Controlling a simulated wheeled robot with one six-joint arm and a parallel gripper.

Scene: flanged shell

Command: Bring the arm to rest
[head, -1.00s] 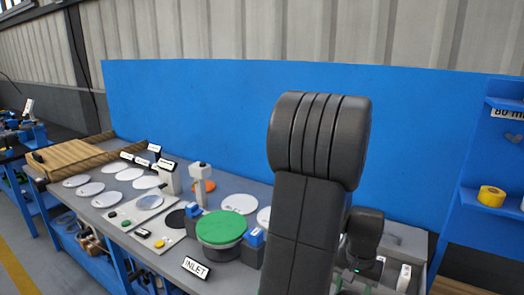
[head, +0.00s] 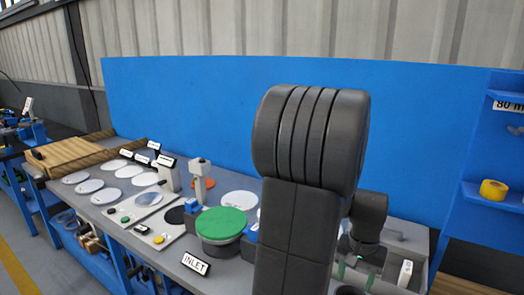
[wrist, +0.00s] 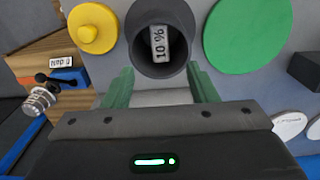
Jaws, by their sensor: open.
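My gripper (wrist: 160,82) shows in the wrist view with its two green fingers apart and nothing between them. Beyond the fingertips is a dark grey round cup (wrist: 137,62) with a "10 %" tag (wrist: 159,44) in its opening; I cannot tell how far off it is. In the head view my large dark arm stands in front of the bench (head: 262,185), right of centre. The wrist end is low at the right, partly hidden behind the arm.
A green-topped round part (head: 222,223) sits between blue blocks left of my arm, behind an "INLET" sign (head: 195,263). White discs (head: 104,196) and a wooden tray (head: 75,155) lie further left. A blue panel (head: 190,105) stands behind. Shelves with yellow tape (head: 493,190) are at the right.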

